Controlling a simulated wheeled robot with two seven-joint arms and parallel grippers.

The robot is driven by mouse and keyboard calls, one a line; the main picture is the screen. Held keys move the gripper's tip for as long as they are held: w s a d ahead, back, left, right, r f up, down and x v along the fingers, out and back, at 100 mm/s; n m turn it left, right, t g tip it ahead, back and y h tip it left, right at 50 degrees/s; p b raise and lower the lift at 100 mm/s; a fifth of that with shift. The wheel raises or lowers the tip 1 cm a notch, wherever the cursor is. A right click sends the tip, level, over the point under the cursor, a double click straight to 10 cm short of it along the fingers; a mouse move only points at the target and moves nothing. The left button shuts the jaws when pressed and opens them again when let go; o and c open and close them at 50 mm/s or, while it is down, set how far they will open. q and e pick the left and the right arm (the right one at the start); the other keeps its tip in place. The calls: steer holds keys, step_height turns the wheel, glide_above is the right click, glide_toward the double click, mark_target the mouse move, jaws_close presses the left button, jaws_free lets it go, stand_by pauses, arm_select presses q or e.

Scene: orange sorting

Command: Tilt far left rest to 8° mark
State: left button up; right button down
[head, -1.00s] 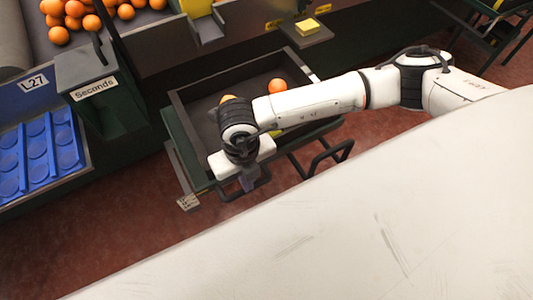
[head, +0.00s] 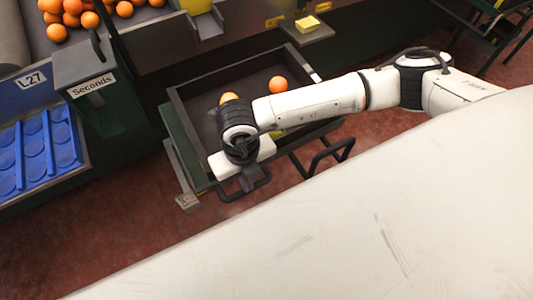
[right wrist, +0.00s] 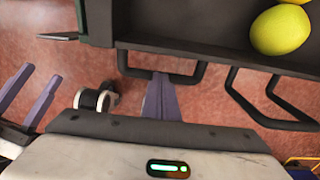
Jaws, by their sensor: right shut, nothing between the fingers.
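The rest that my right arm reaches is a dark, shallow bin (head: 192,118) on a green frame, with black loop handles at its front. Its left handle (head: 262,192) is beside my right gripper (head: 247,183). In the right wrist view, the shut purple fingers (right wrist: 161,85) meet the bar of this handle (right wrist: 190,78); I cannot tell whether they touch. They hold nothing. A small marked plate (head: 187,200) sticks out at the bin's front left; its marks are too small to read. My left gripper (right wrist: 27,92) shows only in the right wrist view, its fingers apart.
The right loop handle (head: 330,157) stands clear of my gripper. A "Seconds" box (head: 88,70) and a blue cupped tray (head: 38,150) are to the left. Reddish floor is free in front.

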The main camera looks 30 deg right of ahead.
arm_select(q)
steer(key=shift+d+f, duration=0.1)
steer(key=shift+f, duration=0.1)
arm_select(e)
steer(key=shift+f, duration=0.35)
steer(key=shift+r+p, duration=0.5)
steer(key=shift+r, duration=0.35)
steer(key=shift+r+p, duration=0.5)
steer(key=shift+r, duration=0.25)
steer(key=shift+r+p, duration=0.45)
steer(key=shift+r, duration=0.15)
step_height(320, 180, up, 2)
steer(key=shift+p, duration=0.7)
arm_select(q)
steer(key=r, duration=0.1)
steer(key=a+r+p, duration=0.1)
steer(key=r, duration=0.2)
steer(key=shift+s+a+r+p, duration=0.2)
steer(key=shift+s+r+p, duration=0.1)
steer(key=shift+p, duration=0.1)
arm_select(e)
step_height(320, 180, up, 3)
steer(key=shift+f, duration=0.1)
